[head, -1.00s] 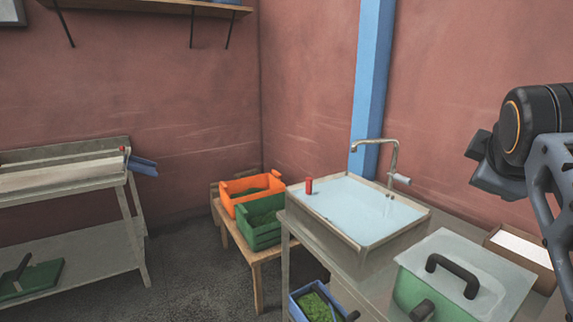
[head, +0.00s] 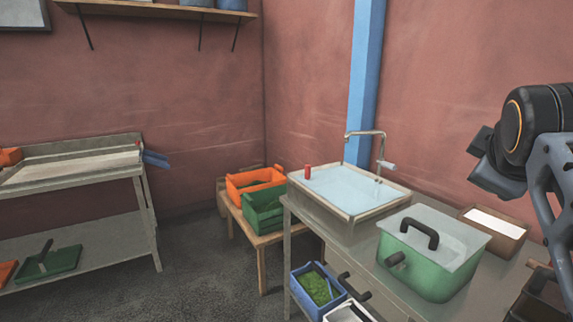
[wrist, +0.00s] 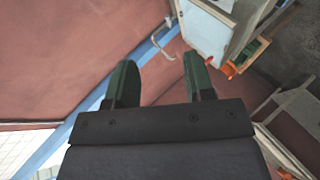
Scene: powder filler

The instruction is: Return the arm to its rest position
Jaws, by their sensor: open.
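My gripper (wrist: 160,82) shows in the wrist view with its two green-black fingers apart and nothing between them. In the head view my arm is at the right edge, folded up in front of the red wall; its fingers are not clearly seen there. The arm is clear of the sink and the bench. The wrist view looks past the fingers toward the wall, the blue post and the sink corner, tilted.
A sink (head: 350,193) with a tap and a red object (head: 307,171) stands on a bench beside a green lidded box (head: 430,255). Orange (head: 255,182) and green (head: 263,212) crates sit on a low wooden table. A steel table (head: 80,170) is at left. Dark floor between is free.

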